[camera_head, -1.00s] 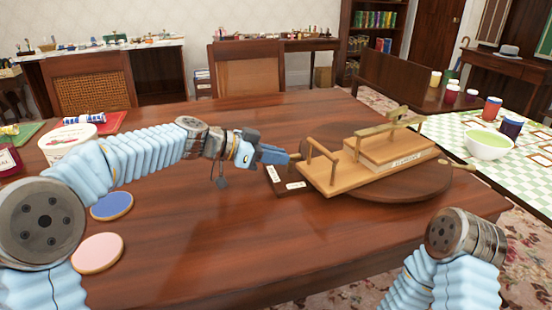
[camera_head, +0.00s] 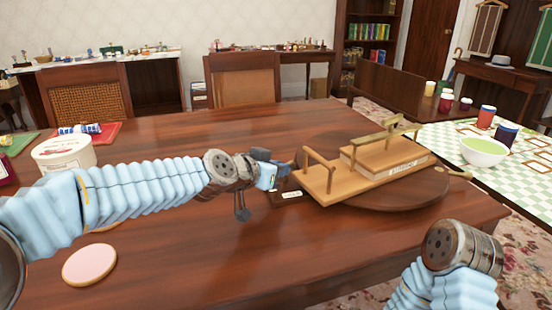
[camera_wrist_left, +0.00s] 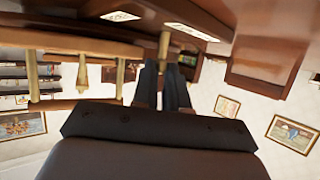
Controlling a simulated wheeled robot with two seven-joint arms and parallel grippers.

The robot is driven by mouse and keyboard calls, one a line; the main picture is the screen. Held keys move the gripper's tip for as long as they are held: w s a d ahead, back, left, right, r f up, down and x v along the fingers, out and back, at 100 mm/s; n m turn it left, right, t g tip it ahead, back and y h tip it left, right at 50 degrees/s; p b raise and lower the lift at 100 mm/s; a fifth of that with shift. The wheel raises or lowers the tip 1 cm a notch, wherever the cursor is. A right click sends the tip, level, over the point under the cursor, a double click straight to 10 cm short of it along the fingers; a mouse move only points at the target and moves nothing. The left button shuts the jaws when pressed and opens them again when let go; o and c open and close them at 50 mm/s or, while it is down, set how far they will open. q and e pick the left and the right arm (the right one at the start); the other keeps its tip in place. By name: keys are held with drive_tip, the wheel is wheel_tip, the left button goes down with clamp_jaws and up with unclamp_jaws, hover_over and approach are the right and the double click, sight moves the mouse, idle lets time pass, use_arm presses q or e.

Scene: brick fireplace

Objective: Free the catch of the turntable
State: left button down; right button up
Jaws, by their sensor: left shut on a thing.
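The turntable (camera_head: 425,192) is a dark round wooden board on the table, with a pale wooden model (camera_head: 372,172) on it. Beside its left edge is a dark base with a white label (camera_head: 291,195). My left gripper (camera_head: 285,172) is at this base, left of the model, shut on a small upright brass-coloured knob, seemingly the catch. In the left wrist view the knob (camera_wrist_left: 163,44) shows at the tips of the two dark fingers (camera_wrist_left: 163,85). In the head view the fingers hide the knob.
A white tub (camera_head: 63,155) and a pink disc (camera_head: 90,264) are at the left of the table. A green bowl (camera_head: 484,152) stands on the checked cloth. The table's front middle is clear.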

idle(0.3)
use_arm(q)
drive_tip(key=c, duration=1.2)
unclamp_jaws()
drive_tip(key=shift+o, duration=0.2)
